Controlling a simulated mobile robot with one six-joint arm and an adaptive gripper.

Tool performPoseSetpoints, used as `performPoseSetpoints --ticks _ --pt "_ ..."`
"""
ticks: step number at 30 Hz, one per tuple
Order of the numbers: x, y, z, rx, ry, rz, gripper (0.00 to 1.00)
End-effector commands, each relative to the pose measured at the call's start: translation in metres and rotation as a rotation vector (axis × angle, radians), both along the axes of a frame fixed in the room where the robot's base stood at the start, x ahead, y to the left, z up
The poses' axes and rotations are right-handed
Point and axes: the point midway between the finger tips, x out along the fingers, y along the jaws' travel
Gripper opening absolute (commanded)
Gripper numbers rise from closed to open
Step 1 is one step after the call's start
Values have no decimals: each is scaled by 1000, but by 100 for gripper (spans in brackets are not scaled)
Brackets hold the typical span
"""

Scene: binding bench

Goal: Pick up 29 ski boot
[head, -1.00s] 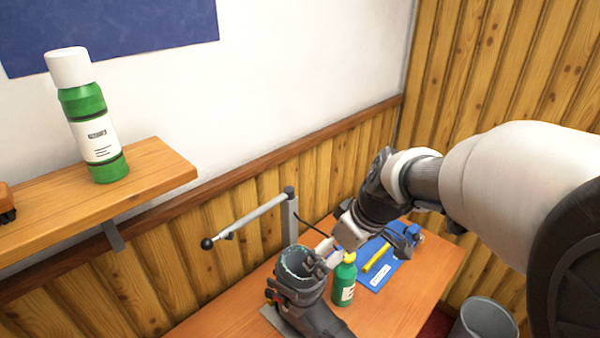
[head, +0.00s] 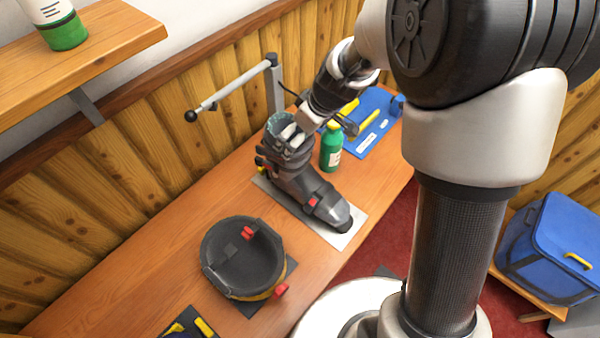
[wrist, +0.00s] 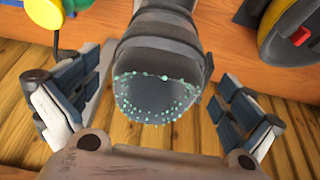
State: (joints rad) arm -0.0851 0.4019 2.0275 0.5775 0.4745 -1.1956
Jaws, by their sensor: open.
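The dark grey ski boot (head: 300,180) stands upright on a pale metal plate (head: 340,236) on the bench, toe toward the lower right. My gripper (head: 290,133) is at the top of its cuff and hides part of it. In the wrist view, my gripper (wrist: 155,105) is open, with one finger on each side of the boot cuff (wrist: 160,62). Gaps show between both fingers and the cuff. The cuff's open top is ringed with small teal dots. Whether any finger touches the boot is not clear from the head view.
A green bottle (head: 331,148) stands close right of the boot. A lever arm (head: 235,88) on a post rises behind it. A blue mat (head: 372,122) lies beyond. A round black binding piece (head: 242,258) sits nearer. A blue bag (head: 550,248) is at right.

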Motion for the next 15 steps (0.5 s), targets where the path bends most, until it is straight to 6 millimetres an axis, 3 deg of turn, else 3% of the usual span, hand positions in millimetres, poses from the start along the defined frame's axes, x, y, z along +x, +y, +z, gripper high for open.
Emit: performPoseSetpoints --ticks 7,15 --pt "8 9 -36 0 4 1 100" --pt "12 12 -45 -1 1 0 100"
